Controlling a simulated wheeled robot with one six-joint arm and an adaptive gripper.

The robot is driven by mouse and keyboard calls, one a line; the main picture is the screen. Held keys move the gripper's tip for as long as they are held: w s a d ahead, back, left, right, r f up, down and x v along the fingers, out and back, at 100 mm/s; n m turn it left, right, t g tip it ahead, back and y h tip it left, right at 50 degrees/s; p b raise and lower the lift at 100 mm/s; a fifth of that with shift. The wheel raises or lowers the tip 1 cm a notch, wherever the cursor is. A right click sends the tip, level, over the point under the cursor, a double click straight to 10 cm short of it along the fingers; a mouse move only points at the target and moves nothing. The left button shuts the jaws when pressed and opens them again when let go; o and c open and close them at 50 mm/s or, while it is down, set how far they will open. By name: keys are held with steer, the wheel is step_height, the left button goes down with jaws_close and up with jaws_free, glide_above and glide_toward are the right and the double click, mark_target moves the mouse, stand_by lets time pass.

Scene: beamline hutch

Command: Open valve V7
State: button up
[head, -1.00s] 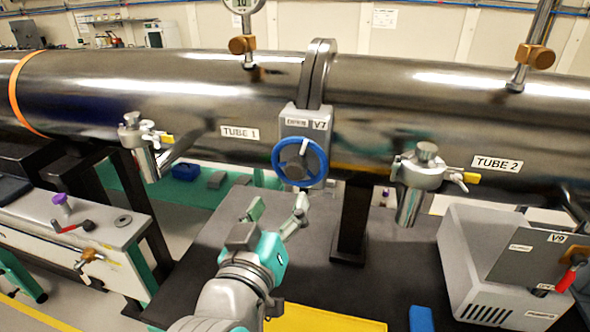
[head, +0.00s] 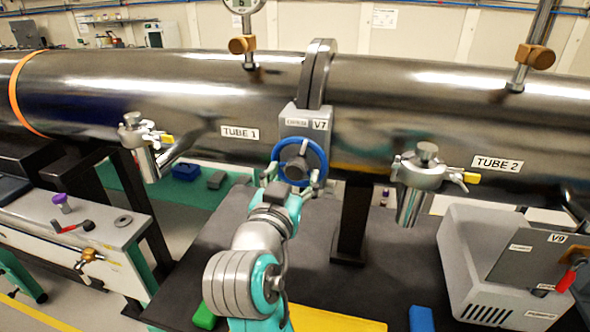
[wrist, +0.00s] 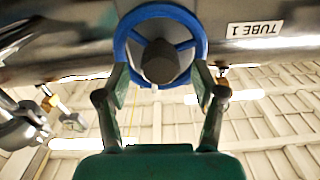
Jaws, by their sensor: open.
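Valve V7 is a grey box (head: 305,122) with a V7 label, mounted at the flange between the two tubes. Its blue handwheel (head: 321,153) faces me and has a dark hub (wrist: 160,62). My gripper (head: 291,180) is right at the wheel, with its fingers open. In the wrist view my gripper (wrist: 160,88) has one finger on each side of the lower part of the blue wheel (wrist: 128,22). The fingertips overlap the rim in the picture; I cannot tell whether they touch it.
The tubes marked TUBE 1 (head: 200,105) and TUBE 2 (head: 450,115) run across behind the valve. Metal side fittings (head: 422,175) stick out at both sides. A grey box marked V9 (head: 490,260) with a red handle stands at right. A dark table (head: 350,285) lies below.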

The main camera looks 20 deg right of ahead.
steer(key=shift+x, duration=1.1)
steer(key=c, duration=1.1)
steer(key=shift+n, duration=1.6)
steer(key=o, duration=1.1)
steer(key=v, duration=1.2)
